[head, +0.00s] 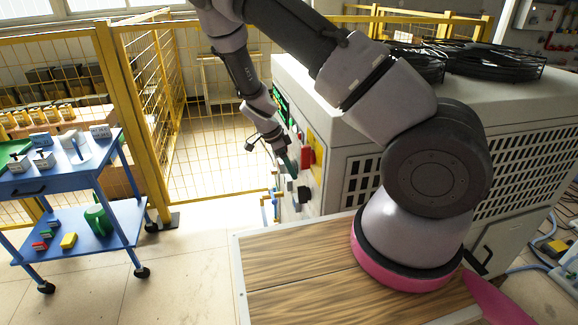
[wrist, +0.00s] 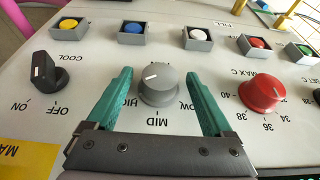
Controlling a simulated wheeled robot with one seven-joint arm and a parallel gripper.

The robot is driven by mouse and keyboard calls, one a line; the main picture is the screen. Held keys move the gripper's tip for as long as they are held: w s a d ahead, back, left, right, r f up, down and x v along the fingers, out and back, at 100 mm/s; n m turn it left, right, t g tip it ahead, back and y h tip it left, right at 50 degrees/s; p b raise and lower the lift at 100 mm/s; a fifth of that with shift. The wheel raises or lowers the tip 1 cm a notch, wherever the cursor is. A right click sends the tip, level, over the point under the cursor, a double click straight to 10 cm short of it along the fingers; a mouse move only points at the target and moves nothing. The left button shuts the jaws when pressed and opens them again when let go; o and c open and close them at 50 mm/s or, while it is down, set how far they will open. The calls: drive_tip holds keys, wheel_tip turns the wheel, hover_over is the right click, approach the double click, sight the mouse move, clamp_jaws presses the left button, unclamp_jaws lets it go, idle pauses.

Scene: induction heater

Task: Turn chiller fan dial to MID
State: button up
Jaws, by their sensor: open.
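The grey chiller fan dial (wrist: 160,88) is in the middle of the wrist view. HIGH, MID and LOW are printed upside down around its near side, with MID (wrist: 160,122) directly below it. A white line on the dial sits on its upper-left part, on the side away from MID. My gripper (wrist: 159,80) is open, with its green fingers on either side of the dial. Whether the fingertips touch it, I cannot tell. In the head view my gripper (head: 287,160) is at the panel face of the white chiller cabinet (head: 345,100); the dial cannot be made out there.
A black ON/OFF switch (wrist: 46,72) is left of the dial and a red temperature knob (wrist: 262,92) is right. Several colored push buttons, including a blue one (wrist: 133,30), line the panel above. A blue cart (head: 60,180) and yellow fence (head: 215,120) stand left of the cabinet.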

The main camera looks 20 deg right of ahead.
clamp_jaws()
drive_tip(key=c, duration=1.4)
unclamp_jaws()
drive_tip(key=shift+o, duration=0.2)
drive_tip(key=g, duration=0.3)
drive_tip(key=n+g, duration=0.1)
drive_tip(key=g, duration=0.1)
drive_tip(key=shift+w+f, duration=0.1)
drive_tip(key=shift+w, duration=0.3)
drive_tip(key=g, duration=0.3)
drive_tip(key=n+g, duration=0.1)
drive_tip(key=g, duration=0.1)
drive_tip(key=shift+w+f+g+h, duration=0.1)
drive_tip(key=shift+f+g+h, duration=0.1)
drive_tip(key=shift+g+h, duration=0.2)
drive_tip(key=shift+n, duration=0.3)
drive_tip(key=o, duration=1.4)
drive_tip(key=shift+g, duration=0.3)
drive_tip(key=shift+c, duration=0.2)
